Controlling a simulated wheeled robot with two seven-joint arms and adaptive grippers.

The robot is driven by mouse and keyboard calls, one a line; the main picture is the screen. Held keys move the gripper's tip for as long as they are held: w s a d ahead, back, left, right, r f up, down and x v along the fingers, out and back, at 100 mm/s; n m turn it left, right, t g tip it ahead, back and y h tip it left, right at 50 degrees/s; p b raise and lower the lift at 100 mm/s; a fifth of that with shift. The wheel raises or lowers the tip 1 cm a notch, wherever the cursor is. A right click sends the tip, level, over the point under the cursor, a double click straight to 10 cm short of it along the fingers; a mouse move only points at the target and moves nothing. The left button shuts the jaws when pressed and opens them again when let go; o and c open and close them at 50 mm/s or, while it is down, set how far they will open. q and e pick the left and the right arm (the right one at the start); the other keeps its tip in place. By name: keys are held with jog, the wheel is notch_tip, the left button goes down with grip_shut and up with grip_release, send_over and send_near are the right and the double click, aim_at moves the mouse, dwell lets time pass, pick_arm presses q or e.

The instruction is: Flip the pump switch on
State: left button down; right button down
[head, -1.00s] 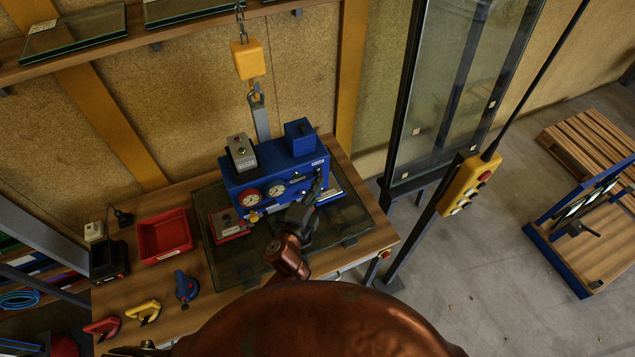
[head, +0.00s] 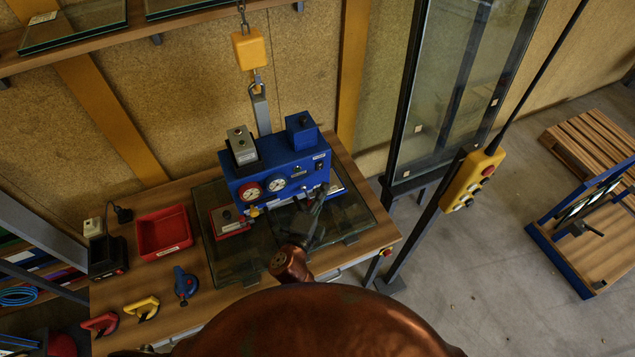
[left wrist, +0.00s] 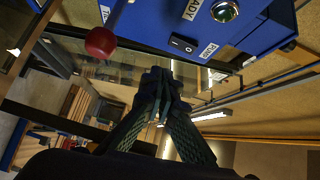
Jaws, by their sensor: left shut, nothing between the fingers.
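The blue pump unit (head: 300,171) stands on the bench, with two round gauges on its front. In the left wrist view its blue panel (left wrist: 245,35) fills the upper right. The black pump switch (left wrist: 183,44) is a small rocker beside a PUMP label, near a green lamp (left wrist: 225,10). Which way the rocker is set I cannot tell. My left gripper (head: 320,192) is in front of the unit's right part; in the wrist view its fingers (left wrist: 158,78) are closed together, empty, and appear apart from the switch. My right gripper is not in view.
A red-knobbed control (left wrist: 101,42) juts out near the switch. A red tray (head: 164,233) and suction cups, one yellow (head: 142,309), lie on the bench at left. A yellow block (head: 249,48) hangs on a chain above the unit. A yellow pendant (head: 472,180) hangs at right.

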pick_arm(q)
jog(key=b+v, duration=0.2)
jog(key=v, duration=0.7)
jog(key=shift+f, duration=0.6)
jog(key=shift+s+a+f, duration=0.1)
jog(key=shift+a, duration=0.05)
